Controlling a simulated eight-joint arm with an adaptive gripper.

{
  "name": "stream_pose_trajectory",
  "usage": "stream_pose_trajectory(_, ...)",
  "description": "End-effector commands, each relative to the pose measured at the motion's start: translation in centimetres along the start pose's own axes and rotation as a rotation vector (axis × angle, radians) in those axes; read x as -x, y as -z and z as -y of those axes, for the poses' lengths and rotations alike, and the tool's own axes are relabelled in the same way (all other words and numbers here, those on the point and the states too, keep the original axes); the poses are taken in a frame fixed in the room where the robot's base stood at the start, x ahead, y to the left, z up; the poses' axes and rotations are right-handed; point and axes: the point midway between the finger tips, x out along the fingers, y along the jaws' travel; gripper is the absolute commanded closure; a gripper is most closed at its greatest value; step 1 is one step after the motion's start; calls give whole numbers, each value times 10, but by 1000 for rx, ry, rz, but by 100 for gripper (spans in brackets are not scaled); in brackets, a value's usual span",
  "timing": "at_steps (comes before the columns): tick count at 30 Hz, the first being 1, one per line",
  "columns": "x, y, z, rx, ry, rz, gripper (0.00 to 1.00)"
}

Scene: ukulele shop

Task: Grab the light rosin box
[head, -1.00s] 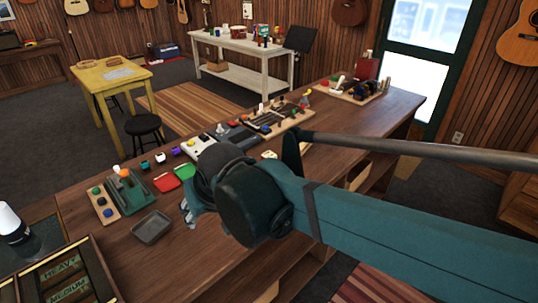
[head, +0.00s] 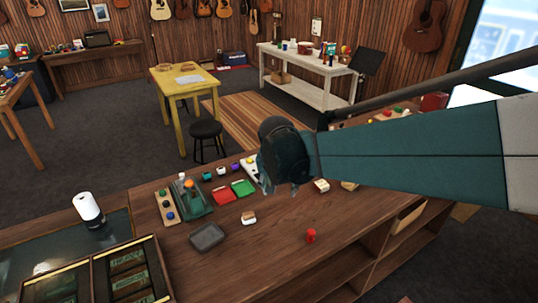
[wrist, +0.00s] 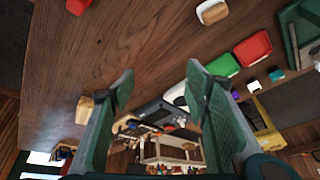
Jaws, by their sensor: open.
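Two small boxes could be the light rosin box; I cannot read a label on either. One is white with a tan top (head: 248,218), on the wooden counter right of the grey tray; the wrist view shows it at the top (wrist: 212,11). The other is a cream block (head: 321,186) to the right of my gripper (head: 268,185); it appears tan at the left in the wrist view (wrist: 84,108). In the wrist view my gripper (wrist: 160,80) has its fingers apart with nothing held. The left finger partly overlaps the tan block in that view.
The counter holds a grey tray (head: 207,236), red tray (head: 222,194), green tray (head: 243,187) and red cylinder (head: 311,236). A green stand (head: 193,203) and a wooden strip with knobs (head: 166,207) are at left. The counter's front middle is mostly clear.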

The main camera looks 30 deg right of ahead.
Motion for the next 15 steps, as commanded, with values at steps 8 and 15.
stream_pose_trajectory(8,-16,46,-15,-159,-78,12,54)
stream_pose_trajectory(15,-35,80,-33,-299,-149,17,54)
